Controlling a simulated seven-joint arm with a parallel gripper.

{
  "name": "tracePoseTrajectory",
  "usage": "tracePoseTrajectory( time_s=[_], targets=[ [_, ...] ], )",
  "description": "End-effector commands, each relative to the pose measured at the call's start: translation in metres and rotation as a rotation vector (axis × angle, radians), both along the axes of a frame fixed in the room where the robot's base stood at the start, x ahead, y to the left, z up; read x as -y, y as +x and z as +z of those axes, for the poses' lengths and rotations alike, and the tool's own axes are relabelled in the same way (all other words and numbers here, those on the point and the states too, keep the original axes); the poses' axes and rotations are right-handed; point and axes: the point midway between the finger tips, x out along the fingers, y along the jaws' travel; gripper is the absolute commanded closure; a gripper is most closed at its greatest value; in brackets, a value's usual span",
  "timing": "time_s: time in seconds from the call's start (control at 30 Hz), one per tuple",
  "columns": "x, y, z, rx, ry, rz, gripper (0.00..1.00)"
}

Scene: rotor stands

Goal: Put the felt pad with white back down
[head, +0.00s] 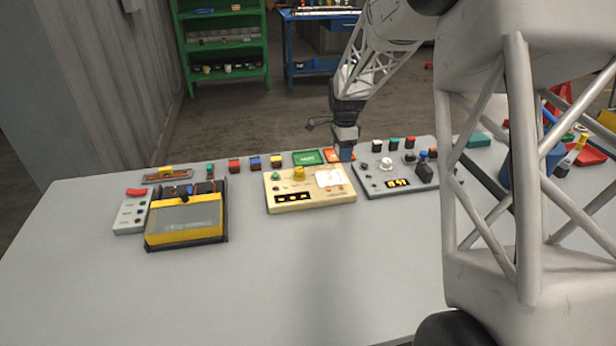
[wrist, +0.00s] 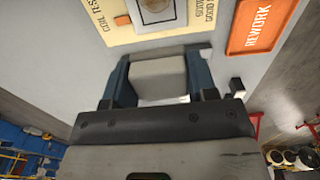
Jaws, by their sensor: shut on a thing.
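My gripper (head: 345,150) is above the back of the table near the orange tray. In the wrist view its two blue fingers (wrist: 158,80) are shut on a pale grey block (wrist: 158,73) with a whitish lower edge, which I take to be the felt pad with white. The fingers hide its sides. In the head view the pad is hidden by the fingers, and I cannot tell whether it touches the table.
The orange REWORK tray (wrist: 262,25) is close on the right in the wrist view. A cream coil tester (head: 310,188) stands in front, a grey meter box (head: 395,176) to the right, and a green tray (head: 307,157) to the left. Small coloured blocks line the back.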

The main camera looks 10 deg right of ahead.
Motion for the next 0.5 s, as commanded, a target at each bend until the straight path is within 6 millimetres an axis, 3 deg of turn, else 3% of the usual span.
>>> tracePoseTrajectory(
  time_s=[0.27, 0.5],
  targets=[
    [-0.010, -0.003, -0.002, 0.000, 0.000, 0.001, 0.73],
    [-0.048, -0.017, -0.008, 0.001, 0.000, 0.003, 0.73]
  ],
)
